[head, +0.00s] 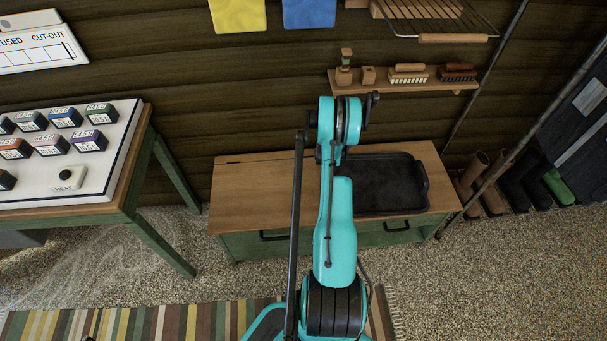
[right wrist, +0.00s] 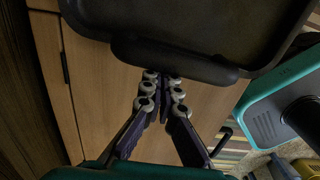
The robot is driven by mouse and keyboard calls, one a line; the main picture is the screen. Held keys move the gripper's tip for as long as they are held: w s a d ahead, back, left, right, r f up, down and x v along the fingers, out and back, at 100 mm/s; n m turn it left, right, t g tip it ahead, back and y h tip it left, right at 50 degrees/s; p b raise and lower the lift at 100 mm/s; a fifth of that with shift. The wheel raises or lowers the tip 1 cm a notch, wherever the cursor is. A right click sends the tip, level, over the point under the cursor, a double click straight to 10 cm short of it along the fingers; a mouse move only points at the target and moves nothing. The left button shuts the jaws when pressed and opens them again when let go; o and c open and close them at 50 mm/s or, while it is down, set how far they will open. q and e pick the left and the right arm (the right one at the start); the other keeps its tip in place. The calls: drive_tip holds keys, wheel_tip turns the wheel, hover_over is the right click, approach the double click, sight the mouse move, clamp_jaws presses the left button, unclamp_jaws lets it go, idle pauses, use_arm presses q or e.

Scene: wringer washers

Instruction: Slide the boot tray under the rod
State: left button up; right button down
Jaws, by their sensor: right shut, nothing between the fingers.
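The black boot tray (head: 385,187) lies flat on the wooden bench top, toward its right end. My right arm covers its left end in the head view. In the right wrist view the tray (right wrist: 190,30) fills the top, with its handle lip (right wrist: 175,60) toward me. My right gripper (right wrist: 162,80) is shut and empty, its tips at that lip; I cannot tell whether they touch. In the head view its fingers are hidden behind my arm.
The bench (head: 250,182) has bare wood left of the tray. Boots (head: 515,185) stand on the floor to the right, near dark hanging clothes (head: 575,125). A shelf with brushes (head: 405,88) is above the bench. A table with small boxes (head: 130,190) stands left.

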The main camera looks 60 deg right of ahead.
drive_tip(key=s+d, duration=0.2)
drive_tip(key=s, duration=0.1)
drive_tip(key=s+d, duration=0.6)
drive_tip(key=s, duration=0.1)
drive_tip(key=shift+d, duration=0.1)
